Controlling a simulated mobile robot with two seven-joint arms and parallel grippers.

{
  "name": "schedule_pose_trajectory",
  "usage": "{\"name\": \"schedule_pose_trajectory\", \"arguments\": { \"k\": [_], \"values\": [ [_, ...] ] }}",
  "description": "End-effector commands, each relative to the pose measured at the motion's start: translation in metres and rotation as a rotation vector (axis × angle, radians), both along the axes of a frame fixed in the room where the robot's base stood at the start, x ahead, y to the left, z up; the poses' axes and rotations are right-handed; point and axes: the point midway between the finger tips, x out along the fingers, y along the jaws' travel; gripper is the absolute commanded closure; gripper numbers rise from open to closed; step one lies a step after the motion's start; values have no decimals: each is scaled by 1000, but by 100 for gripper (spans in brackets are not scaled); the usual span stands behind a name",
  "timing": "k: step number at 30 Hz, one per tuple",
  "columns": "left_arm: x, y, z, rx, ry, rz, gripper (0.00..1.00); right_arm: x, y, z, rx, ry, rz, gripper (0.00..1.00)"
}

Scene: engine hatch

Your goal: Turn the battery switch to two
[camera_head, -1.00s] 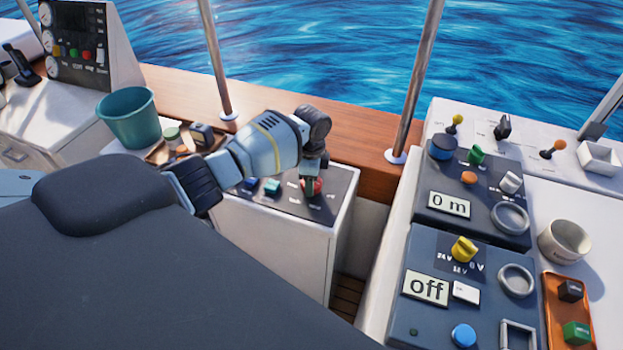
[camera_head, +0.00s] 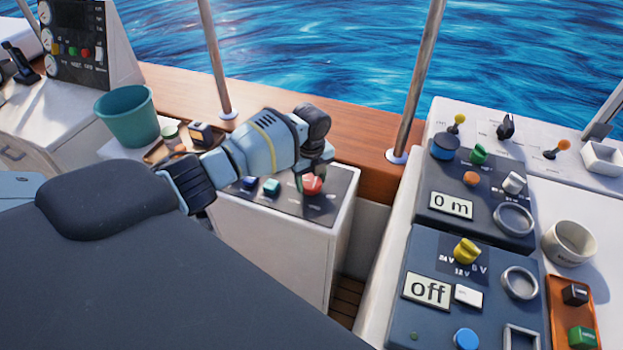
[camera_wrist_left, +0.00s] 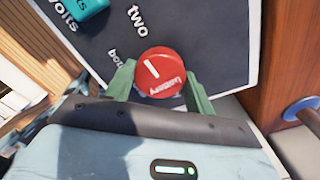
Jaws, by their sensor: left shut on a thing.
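The battery switch is a red round knob (camera_head: 312,184) on the dark panel of the white box. It also shows in the left wrist view (camera_wrist_left: 160,72), with a white mark on its upper left part. The word "two" (camera_wrist_left: 138,19) is printed above it, and a partly hidden word starting "bo" lies to its left. My left gripper (camera_wrist_left: 158,76) is shut on the knob, one green finger on each side. In the head view my left gripper (camera_head: 306,179) is over the panel and its wrist covers part of it. My right gripper is not in view.
Teal (camera_head: 271,187) and blue (camera_head: 249,183) controls sit left of the knob on the same panel. A teal bucket (camera_head: 130,118) stands further left. A metal post (camera_head: 415,85) rises from the wooden rail behind. Other consoles (camera_head: 440,315) stand at the right.

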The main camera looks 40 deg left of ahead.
Motion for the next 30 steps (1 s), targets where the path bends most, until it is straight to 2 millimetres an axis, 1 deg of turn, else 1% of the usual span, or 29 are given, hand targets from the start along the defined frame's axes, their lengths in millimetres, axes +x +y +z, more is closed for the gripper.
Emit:
{"name": "schedule_pose_trajectory", "arguments": {
  "k": [3,9,25,26,30],
  "values": [
    [0,0,0,-1,-1,-58,69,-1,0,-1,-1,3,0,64],
    [0,0,0,-1,-1,-119,69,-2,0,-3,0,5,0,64],
    [0,0,1,0,-1,-144,69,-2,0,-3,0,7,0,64],
    [0,0,1,0,-1,-144,45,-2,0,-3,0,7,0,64],
    [0,0,0,0,-1,-143,27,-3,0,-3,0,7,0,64]
  ]
}}
